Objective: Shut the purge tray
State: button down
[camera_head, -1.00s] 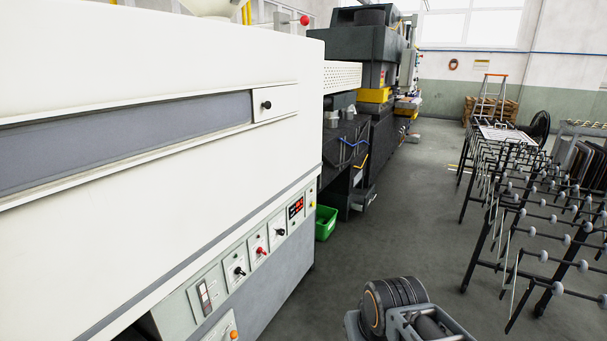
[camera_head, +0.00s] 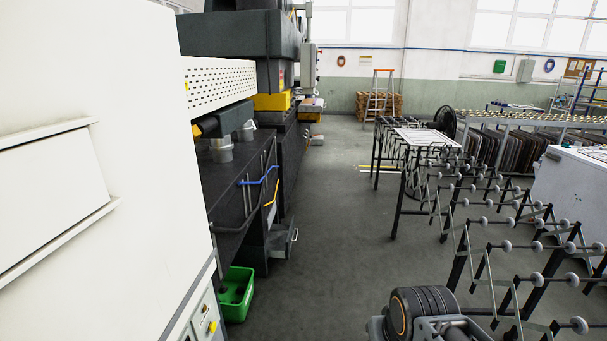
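A small grey tray (camera_head: 282,243), which looks like the purge tray, sticks out low from the side of the dark machine, left of the picture's middle. It stands open, with a handle on its front. Its inside is too small to make out. My gripper is not in view; only a part of my own arm shows at the bottom edge, well to the right of the tray and nearer to me.
A large white machine (camera_head: 100,170) fills the left side. A green bin (camera_head: 236,294) stands on the floor beside the dark machine (camera_head: 236,190). Roller conveyors (camera_head: 510,245) line the right. The grey floor aisle (camera_head: 335,220) between is clear. A ladder (camera_head: 379,95) stands far back.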

aim_at(279, 242)
jog(key=z, duration=0.05)
jog(key=i, duration=2.3)
jog(key=u, duration=0.45)
jog(key=i, duration=2)
jog(key=u, duration=0.35)
